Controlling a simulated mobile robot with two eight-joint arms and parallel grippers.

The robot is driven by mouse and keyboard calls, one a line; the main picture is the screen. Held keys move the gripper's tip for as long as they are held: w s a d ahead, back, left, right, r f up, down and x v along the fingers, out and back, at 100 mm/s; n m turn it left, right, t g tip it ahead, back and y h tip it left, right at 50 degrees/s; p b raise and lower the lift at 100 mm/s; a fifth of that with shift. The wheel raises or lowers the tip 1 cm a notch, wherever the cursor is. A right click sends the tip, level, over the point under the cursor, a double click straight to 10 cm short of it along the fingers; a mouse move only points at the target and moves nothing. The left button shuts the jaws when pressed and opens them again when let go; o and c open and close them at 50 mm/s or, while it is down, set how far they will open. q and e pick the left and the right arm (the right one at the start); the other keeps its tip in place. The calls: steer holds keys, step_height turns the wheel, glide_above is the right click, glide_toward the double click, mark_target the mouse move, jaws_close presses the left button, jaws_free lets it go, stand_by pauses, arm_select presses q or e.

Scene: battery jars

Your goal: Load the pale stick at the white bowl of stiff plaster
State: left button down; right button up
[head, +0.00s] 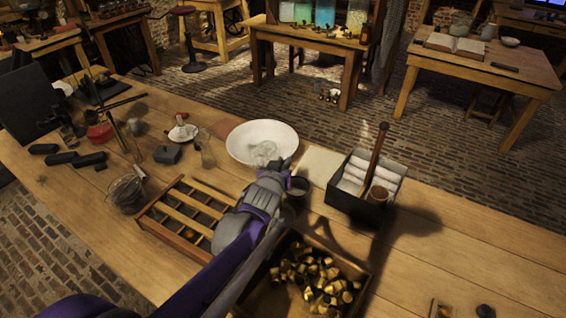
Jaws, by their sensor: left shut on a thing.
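The white bowl (240,140) stands on the wooden bench, with a pale grey lump of plaster (262,150) inside it. My left arm reaches in from the bottom left. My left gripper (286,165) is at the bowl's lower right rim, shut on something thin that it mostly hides. I take this to be the pale stick, but I cannot make it out clearly. Whether its tip touches the plaster I cannot tell. My right gripper is not in view.
A dark box (345,203) with white rolls and a brown wooden handle stands to the right. A small dark cup (299,187) is beside my gripper. A slatted wooden rack (165,232) and a crate of brass pieces (366,268) flank my arm. The bench's right part is mostly clear.

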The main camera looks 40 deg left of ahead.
arm_select(q)
step_height(320, 180, up, 6)
steer(key=p, duration=0.4)
steer(key=shift+r+p, duration=0.2)
steer(key=shift+p, duration=0.15)
stand_by(0.6)
